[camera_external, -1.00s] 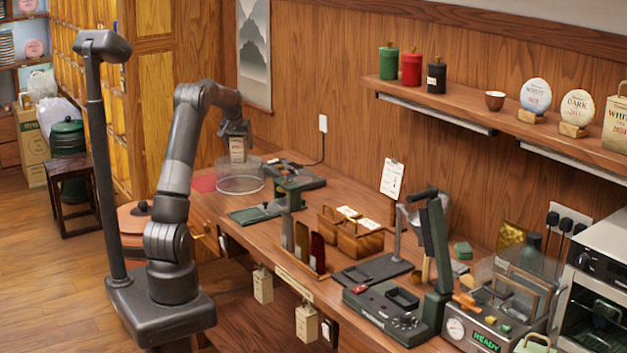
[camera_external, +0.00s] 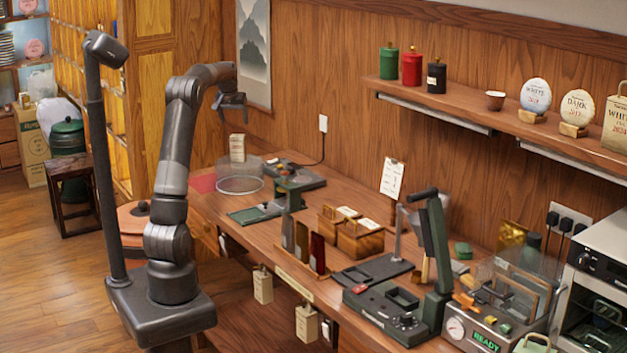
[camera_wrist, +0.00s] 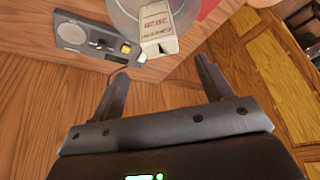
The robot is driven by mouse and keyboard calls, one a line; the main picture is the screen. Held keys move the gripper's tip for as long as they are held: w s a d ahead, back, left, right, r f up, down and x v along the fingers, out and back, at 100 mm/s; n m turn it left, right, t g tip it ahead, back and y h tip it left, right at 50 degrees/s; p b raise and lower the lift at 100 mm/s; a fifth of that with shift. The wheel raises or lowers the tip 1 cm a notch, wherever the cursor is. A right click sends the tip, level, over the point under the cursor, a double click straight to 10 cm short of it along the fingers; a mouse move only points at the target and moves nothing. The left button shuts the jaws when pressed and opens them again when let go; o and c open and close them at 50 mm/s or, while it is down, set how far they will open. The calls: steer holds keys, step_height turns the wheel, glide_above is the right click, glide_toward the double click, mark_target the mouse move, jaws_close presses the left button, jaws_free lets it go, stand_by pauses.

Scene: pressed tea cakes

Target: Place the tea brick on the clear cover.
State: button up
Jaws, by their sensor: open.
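The tea brick (camera_external: 237,147) is a pale, upright packet with printed lettering. It stands on the round clear cover (camera_external: 240,180) at the far left end of the counter. In the wrist view the tea brick (camera_wrist: 159,27) shows its label, and the curved clear cover (camera_wrist: 124,12) shows behind and beside it. My gripper (camera_external: 232,116) is above the brick, apart from it. In the wrist view my gripper (camera_wrist: 160,75) has its two fingers spread wide with nothing between them.
A red mat (camera_external: 203,183) lies left of the cover. A grey device (camera_external: 298,176) with a cable sits right of it, also in the wrist view (camera_wrist: 92,40). A green board (camera_external: 257,213) lies in front. Other tea equipment fills the counter to the right.

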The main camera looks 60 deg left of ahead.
steer(key=s+d+r+m+t+h, duration=0.1)
steer(key=s+d+r+m, duration=0.1)
steer(key=d, duration=1.2)
steer(key=s+d+r+m, duration=0.2)
steer(key=s+d, duration=0.1)
steer(key=d, duration=1)
steer(key=s+d+f+m+h, duration=0.1)
steer(key=s+d+f, duration=0.3)
steer(key=s+d, duration=0.5)
steer(key=s+d+f+m+t+h, duration=0.1)
steer(key=s+d+f+m, duration=0.3)
steer(key=s+d, duration=0.5)
steer(key=shift+d+f, duration=0.45)
steer(key=shift+d, duration=0.65)
steer(key=shift+s, duration=0.1)
